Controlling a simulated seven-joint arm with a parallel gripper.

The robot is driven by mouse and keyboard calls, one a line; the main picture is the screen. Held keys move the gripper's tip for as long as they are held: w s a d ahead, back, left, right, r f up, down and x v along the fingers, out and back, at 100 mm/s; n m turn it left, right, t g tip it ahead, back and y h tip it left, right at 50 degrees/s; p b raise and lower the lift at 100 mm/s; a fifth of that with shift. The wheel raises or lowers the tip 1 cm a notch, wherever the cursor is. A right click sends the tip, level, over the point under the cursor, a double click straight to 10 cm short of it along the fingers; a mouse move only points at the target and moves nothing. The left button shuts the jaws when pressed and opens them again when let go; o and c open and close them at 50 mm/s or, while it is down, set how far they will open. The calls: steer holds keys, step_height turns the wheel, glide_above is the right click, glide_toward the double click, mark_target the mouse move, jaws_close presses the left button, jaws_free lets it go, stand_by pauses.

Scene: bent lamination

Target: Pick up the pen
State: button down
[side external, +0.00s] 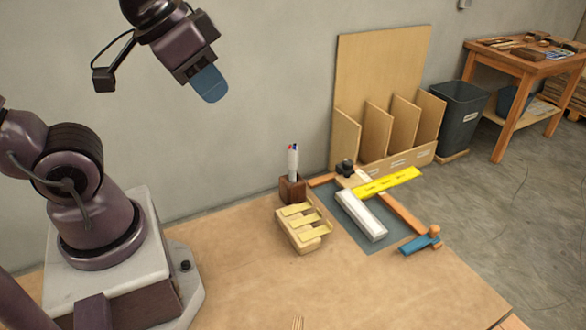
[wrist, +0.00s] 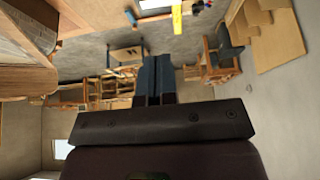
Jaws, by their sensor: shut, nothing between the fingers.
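A white pen (side external: 293,160) with small red and blue parts at its top stands upright in a dark brown wooden holder (side external: 292,190) on the workbench (side external: 230,265), in the side view. My gripper (side external: 209,86) is high in the air, up and to the left of the pen and well apart from it. Its blue fingers are shut with nothing between them. In the wrist view my gripper (wrist: 155,78) shows its two fingers side by side, touching. I cannot make out the pen for certain in the wrist view.
Next to the holder are a wooden block with yellow strips (side external: 303,227), a white bar (side external: 361,215) on a grey mat, a yellow ruler (side external: 388,182) and a blue tool (side external: 420,243). A wooden divider rack (side external: 390,130) stands behind. The bench front is mostly clear.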

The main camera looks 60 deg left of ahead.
steer(key=c, duration=1.8)
jaws_free()
steer(key=shift+c, duration=0.2)
steer(key=o, duration=0.9)
steer(key=shift+o, duration=0.2)
steer(key=n+g+y, duration=0.2)
steer(key=n+g, duration=0.4)
steer(key=n, duration=1.4)
glide_above(293, 149)
step_height(293, 149, down, 13)
steer(key=f, duration=0.8)
steer(key=a+f, duration=0.1)
steer(key=f, duration=0.3)
steer(key=shift+w+f, duration=0.15)
steer(key=shift+f, duration=0.1)
